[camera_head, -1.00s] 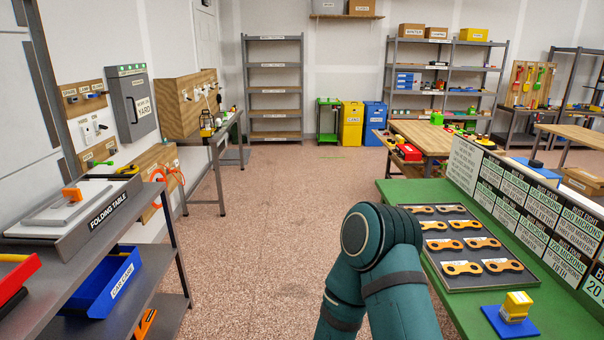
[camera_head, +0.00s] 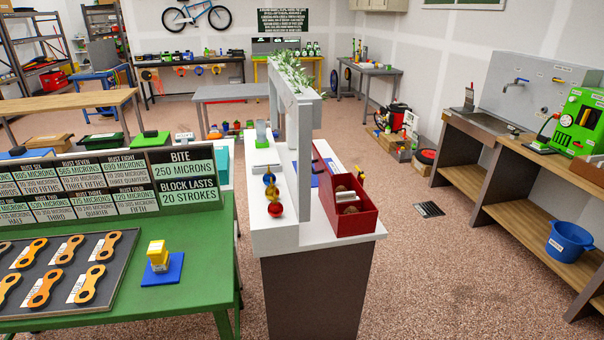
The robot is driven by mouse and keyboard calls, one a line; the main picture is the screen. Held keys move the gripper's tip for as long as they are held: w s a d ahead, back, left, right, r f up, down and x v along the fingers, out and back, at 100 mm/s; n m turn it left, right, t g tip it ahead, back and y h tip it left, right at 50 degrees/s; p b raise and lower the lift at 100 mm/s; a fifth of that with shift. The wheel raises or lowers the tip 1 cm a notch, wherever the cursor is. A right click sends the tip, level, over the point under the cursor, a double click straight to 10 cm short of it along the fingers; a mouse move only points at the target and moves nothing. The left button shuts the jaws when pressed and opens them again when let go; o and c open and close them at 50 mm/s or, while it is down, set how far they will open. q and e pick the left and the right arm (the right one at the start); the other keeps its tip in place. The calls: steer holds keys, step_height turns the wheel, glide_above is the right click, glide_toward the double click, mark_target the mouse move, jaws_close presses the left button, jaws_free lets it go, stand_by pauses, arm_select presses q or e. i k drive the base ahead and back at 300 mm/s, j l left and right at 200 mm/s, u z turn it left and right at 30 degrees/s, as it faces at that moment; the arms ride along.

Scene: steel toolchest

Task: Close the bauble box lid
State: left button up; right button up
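A red box (camera_head: 357,225) stands on the near right part of a narrow white counter (camera_head: 283,240), and it looks like the bauble box. Its top looks open: brownish round things and a pale piece show inside. A red panel (camera_head: 323,178) rises along its left side; I cannot tell for sure whether this is the lid. Red and gold baubles (camera_head: 275,208) stand in a row on the counter's left side, past a white upright frame. Neither of my grippers is in view.
A green table (camera_head: 195,302) with a sign board and orange links is at left, apart from the counter. Open floor (camera_head: 410,285) lies right of the counter, with a floor grate (camera_head: 428,209). A sink bench (camera_head: 478,128) stands at far right.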

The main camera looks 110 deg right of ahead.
mark_target(325, 176)
steer(key=z, duration=3.15)
